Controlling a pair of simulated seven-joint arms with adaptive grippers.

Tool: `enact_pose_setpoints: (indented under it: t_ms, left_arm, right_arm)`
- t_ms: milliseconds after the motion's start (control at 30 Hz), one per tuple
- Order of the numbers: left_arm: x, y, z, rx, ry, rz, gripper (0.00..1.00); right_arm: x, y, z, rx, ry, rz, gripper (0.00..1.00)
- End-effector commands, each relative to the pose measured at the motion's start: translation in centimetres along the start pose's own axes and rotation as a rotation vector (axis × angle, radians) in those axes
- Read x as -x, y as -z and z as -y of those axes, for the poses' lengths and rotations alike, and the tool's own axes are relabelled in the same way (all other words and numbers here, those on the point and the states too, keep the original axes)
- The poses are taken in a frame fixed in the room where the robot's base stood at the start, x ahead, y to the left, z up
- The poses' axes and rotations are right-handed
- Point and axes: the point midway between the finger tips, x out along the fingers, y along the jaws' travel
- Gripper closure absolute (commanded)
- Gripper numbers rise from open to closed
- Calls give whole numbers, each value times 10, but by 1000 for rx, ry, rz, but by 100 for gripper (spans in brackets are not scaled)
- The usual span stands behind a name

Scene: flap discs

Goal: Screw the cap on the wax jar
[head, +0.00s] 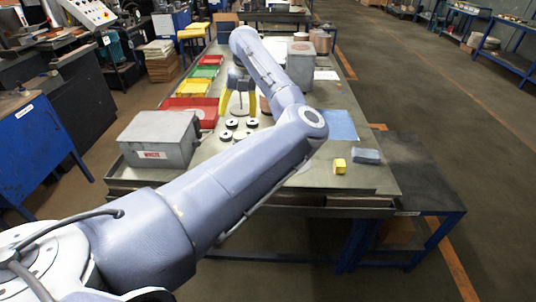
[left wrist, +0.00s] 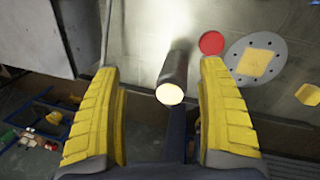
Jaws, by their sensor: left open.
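In the left wrist view a dark upright cylinder with a pale cream top, seemingly the open wax jar (left wrist: 174,72), stands on the table between my finger lines. A flat red disc (left wrist: 212,43), possibly the cap, lies just beyond it to the right, apart from it. My left gripper (head: 238,112) has its yellow fingers spread, with nothing between them touching; it also shows in the left wrist view (left wrist: 160,72). In the head view my left arm crosses the table, and I cannot make out the jar or red disc there. My right gripper is not in view.
A grey box (head: 160,140) stands at the table's left. Several black-and-white discs (head: 232,123) lie near my gripper. A grey round plate with a yellow square (left wrist: 240,72), a yellow cube (head: 340,166) and a blue-grey block (head: 366,156) lie right. A red tray (head: 190,105) sits behind.

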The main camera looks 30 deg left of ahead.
Motion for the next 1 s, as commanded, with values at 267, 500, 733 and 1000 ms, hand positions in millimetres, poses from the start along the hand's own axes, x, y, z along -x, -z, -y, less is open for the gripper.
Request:
enact_pose_setpoints:
  t_ms: [267, 500, 733, 1000]
  left_arm:
    - [-1, 21, 64, -30, 167, -45, 25]
    - [-1, 24, 73, -33, 189, -52, 25]
    - [-2, 24, 72, -33, 187, -52, 25]
    - [-33, 26, 77, -34, 184, -55, 25]
  right_arm:
    - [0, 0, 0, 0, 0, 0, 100]
    - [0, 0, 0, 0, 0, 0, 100]
    - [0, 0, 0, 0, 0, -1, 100]
    - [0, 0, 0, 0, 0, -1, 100]
